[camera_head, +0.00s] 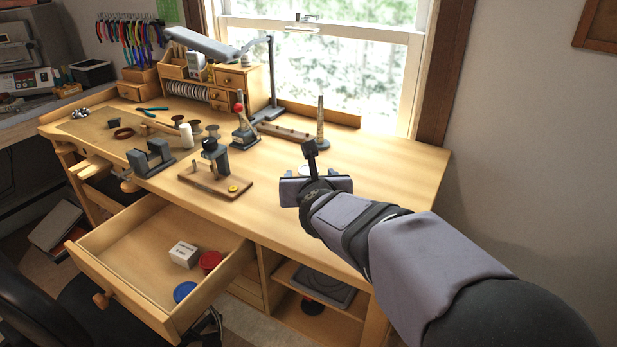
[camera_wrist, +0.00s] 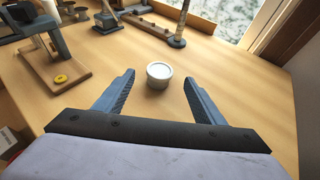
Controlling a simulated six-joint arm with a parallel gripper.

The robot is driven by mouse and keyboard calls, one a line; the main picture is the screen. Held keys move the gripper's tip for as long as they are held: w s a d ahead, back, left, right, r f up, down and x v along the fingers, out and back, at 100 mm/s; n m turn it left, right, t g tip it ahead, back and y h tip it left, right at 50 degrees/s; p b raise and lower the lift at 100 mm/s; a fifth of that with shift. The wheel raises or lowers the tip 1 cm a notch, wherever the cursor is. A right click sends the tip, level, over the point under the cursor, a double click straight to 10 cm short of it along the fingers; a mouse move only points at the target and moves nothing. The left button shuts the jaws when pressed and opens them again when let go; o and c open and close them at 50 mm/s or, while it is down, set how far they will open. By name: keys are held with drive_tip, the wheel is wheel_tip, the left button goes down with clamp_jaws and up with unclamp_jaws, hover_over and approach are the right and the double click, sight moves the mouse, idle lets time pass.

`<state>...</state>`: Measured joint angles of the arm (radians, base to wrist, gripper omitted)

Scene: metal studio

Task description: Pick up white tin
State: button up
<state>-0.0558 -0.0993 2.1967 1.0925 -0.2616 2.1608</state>
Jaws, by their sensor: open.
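The white tin (camera_wrist: 159,75) is a small round tin with a pale lid, upright on the wooden bench top. In the wrist view it lies just beyond and between the two fingertips, apart from both. My gripper (camera_wrist: 159,88) is open and empty, its ribbed fingers spread to either side of the tin's line. In the head view my gripper (camera_head: 316,172) is over the right part of the bench, and only a small pale bit of the tin (camera_head: 305,170) shows behind it; the rest is hidden.
A small press on a wooden base (camera_head: 215,185) stands left of my gripper. A tapered mandrel (camera_head: 320,125) and a slotted wooden strip (camera_head: 283,131) stand behind. An open drawer (camera_head: 140,262) juts out front left, holding a white box. The bench's right end is clear.

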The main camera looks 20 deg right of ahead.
sight(309, 172)
drive_tip(key=shift+w+f, duration=0.1)
drive_tip(key=shift+b+x, duration=0.65)
drive_tip(key=shift+x, duration=2.9)
drive_tip(key=shift+f, duration=0.15)
drive_tip(key=c, duration=1.2)
drive_tip(key=shift+o, duration=0.2)
wheel_tip(309, 172, up, 28)
drive_tip(key=p, duration=2.2)
